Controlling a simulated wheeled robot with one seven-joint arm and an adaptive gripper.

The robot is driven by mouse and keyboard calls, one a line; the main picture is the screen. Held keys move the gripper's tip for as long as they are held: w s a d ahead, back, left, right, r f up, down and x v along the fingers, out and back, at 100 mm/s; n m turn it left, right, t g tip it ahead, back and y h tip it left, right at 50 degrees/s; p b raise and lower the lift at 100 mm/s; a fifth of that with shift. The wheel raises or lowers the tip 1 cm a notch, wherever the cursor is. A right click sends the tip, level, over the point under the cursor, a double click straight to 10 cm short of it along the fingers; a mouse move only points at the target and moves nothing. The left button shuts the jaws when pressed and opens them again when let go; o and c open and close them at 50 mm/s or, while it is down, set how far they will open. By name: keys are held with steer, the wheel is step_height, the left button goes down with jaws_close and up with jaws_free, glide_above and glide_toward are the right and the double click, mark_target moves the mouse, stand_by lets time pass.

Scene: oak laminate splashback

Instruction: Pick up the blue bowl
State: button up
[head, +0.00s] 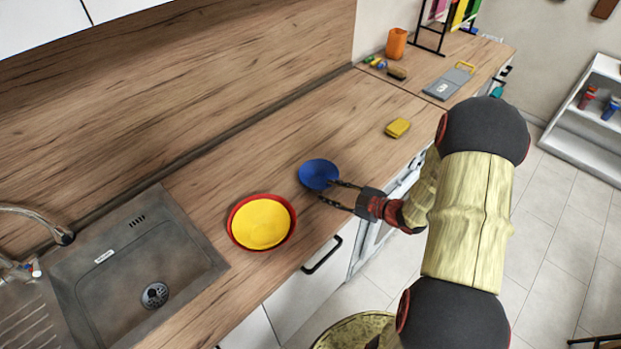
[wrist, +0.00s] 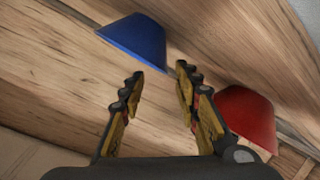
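The blue bowl (head: 318,174) sits on the wooden counter in the head view, right of a red bowl with a yellow inside. In the wrist view the blue bowl (wrist: 136,42) lies ahead of the fingertips, slightly left of centre. My gripper (head: 335,191) is at the bowl's near right side; its fingers are spread apart. In the wrist view my gripper (wrist: 159,78) is open with nothing between the fingers, and a strip of counter shows between fingertips and bowl. Whether a finger touches the rim cannot be told from the head view.
The red bowl (head: 236,237) with a yellow one (head: 261,224) in it stands close by on the left; red also shows in the wrist view (wrist: 247,118). A sink (head: 209,262) is further left. A yellow sponge (head: 398,128) lies right. Counter behind the blue bowl is clear.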

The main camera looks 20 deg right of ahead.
mark_target(305, 183)
steer(key=shift+w+a+f, duration=0.2)
steer(key=shift+w+a, duration=0.25)
steer(key=shift+w, duration=0.05)
steer(key=shift+w+a+f, duration=0.2)
steer(key=shift+w+a, duration=0.2)
steer(key=shift+w, duration=0.05)
steer(key=b+x, duration=0.1)
steer(key=x, duration=0.5)
steer(key=shift+w+d+r, duration=0.1)
steer(key=shift+r, duration=0.05)
steer(key=shift+c, duration=1)
jaws_close()
steer(key=shift+r, duration=0.1)
